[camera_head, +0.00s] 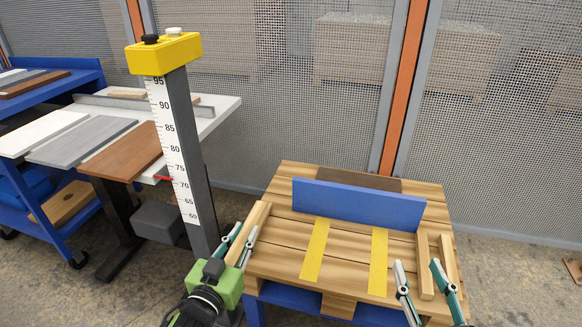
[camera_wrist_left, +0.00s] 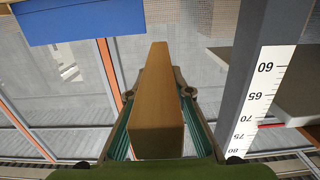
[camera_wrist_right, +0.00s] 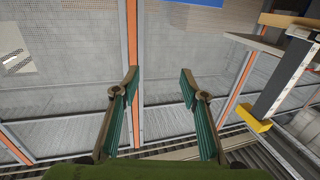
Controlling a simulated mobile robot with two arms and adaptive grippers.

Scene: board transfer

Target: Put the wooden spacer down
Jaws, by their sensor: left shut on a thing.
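The wooden spacer (camera_head: 258,219), a long light-brown bar, is between the fingers of my left gripper (camera_head: 240,243) at the left edge of the slatted wooden pallet (camera_head: 345,237). In the left wrist view the spacer (camera_wrist_left: 158,105) points away between the closed-in fingers (camera_wrist_left: 156,110). I cannot tell whether it touches the pallet. My right gripper (camera_head: 421,271) is over the pallet's near right corner. The right wrist view shows its fingers (camera_wrist_right: 160,85) wide apart and empty. Two similar wooden bars (camera_head: 424,267) (camera_head: 449,258) lie at the pallet's right side.
Two yellow strips (camera_head: 314,250) (camera_head: 378,262) mark the pallet. A scale post (camera_head: 183,140) with a yellow top stands left. Boards lie on a white table (camera_head: 218,104). A mesh fence is behind.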

